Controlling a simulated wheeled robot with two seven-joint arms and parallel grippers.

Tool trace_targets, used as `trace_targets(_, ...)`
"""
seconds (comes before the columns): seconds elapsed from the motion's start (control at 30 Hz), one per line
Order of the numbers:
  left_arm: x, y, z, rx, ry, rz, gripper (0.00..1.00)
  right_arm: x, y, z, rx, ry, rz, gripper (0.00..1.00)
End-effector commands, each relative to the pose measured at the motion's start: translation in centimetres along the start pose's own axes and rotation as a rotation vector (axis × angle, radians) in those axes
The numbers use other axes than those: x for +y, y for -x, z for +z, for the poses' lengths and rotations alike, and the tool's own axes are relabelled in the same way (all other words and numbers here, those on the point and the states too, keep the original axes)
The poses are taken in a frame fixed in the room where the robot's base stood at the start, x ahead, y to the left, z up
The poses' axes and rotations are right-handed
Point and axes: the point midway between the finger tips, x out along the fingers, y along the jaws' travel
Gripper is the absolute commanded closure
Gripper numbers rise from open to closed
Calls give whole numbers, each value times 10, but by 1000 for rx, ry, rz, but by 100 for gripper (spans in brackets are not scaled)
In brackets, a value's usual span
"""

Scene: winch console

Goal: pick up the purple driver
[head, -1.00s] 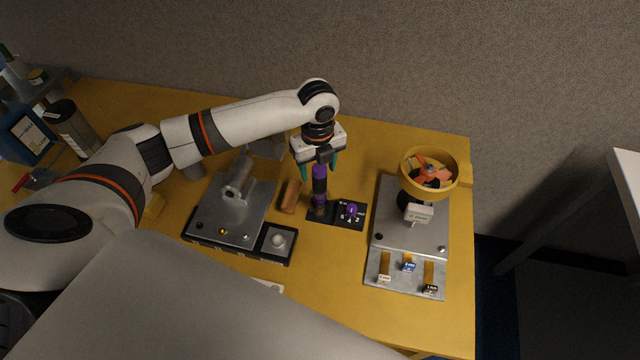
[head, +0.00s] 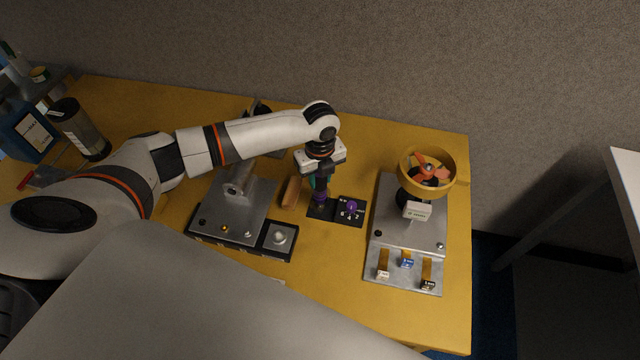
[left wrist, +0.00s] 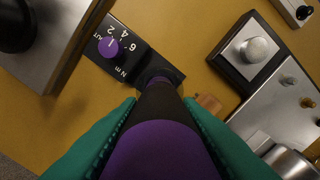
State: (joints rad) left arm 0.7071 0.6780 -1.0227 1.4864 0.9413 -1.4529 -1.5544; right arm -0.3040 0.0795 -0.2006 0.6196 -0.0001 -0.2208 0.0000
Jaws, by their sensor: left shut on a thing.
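The purple driver (head: 319,197) stands upright at the left end of a black block. In the left wrist view its purple and black handle (left wrist: 158,145) fills the middle foreground. My left gripper (head: 320,182) is above the block with its green fingers (left wrist: 160,130) shut on the handle, one on each side. The driver's lower end meets the black block (left wrist: 125,50), and I cannot tell whether it sits in a socket there. My right gripper is not in view.
The block carries a purple knob (head: 351,206) beside white numbers. A metal winch plate (head: 232,212) and a small brown piece (head: 291,192) lie left of it. A metal plate (head: 410,235) with a yellow-ringed fan (head: 428,172) stands to the right.

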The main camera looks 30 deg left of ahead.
Motion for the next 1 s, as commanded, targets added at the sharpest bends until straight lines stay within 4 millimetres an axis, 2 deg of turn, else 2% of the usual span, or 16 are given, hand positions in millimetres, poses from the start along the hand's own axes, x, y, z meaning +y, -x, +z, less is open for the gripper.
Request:
trace_targets(0.33, 1, 8, -1, 2, 0, 5, 98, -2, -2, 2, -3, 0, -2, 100)
trace_targets(0.8, 1, 90, -1, 1, 0, 5, 98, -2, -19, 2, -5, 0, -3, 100)
trace_targets(1.0, 0, 101, -1, 1, 2, 2, 98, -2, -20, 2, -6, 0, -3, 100)
